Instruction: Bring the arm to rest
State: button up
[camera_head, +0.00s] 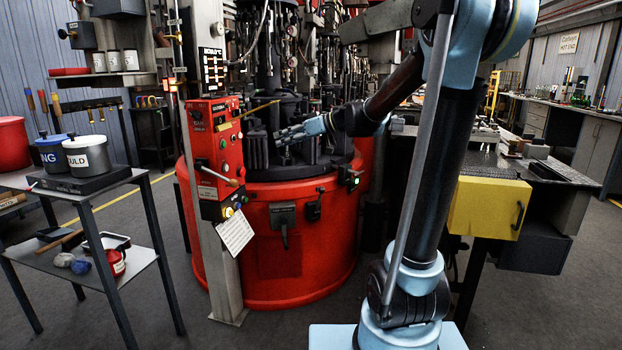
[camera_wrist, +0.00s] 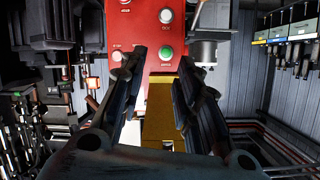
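My gripper (camera_head: 283,135) is at the end of my raised arm, in front of the red rotary machine (camera_head: 305,245) and just right of the red control panel (camera_head: 212,150). In the wrist view my gripper (camera_wrist: 158,85) shows two dark fingers standing apart, with nothing held between them. Beyond the fingers the red control panel (camera_wrist: 150,15) shows with a green button (camera_wrist: 166,52) and a white button (camera_wrist: 166,15). A yellow part of the panel (camera_wrist: 158,95) shows lower, between the fingers. I see no contact between fingers and panel.
A cart with pots (camera_head: 87,155) and a lower shelf (camera_head: 85,275) stands at the left. A workbench with a yellow drawer box (camera_head: 488,207) is at the right. Open floor (camera_head: 170,215) lies between cart and machine.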

jog(key=s+d+f+m+h, duration=0.6)
jog(key=s+d+f, duration=0.7)
jog(key=s+d, duration=0.1)
jog(key=s+d+f+m+g+h, duration=0.1)
jog(key=s+d+f+m+h, duration=0.5)
jog(key=s+d+f, duration=0.7)
jog(key=s+d+h, duration=0.1)
jog(key=s, duration=0.2)
jog(key=shift+s+d+g, duration=0.15)
jog(key=shift+s+g, duration=0.15)
jog(key=shift+s, duration=0.1)
jog(key=shift+f, duration=0.1)
jog(key=shift+w+f, duration=0.2)
jog(key=shift+w, duration=0.3)
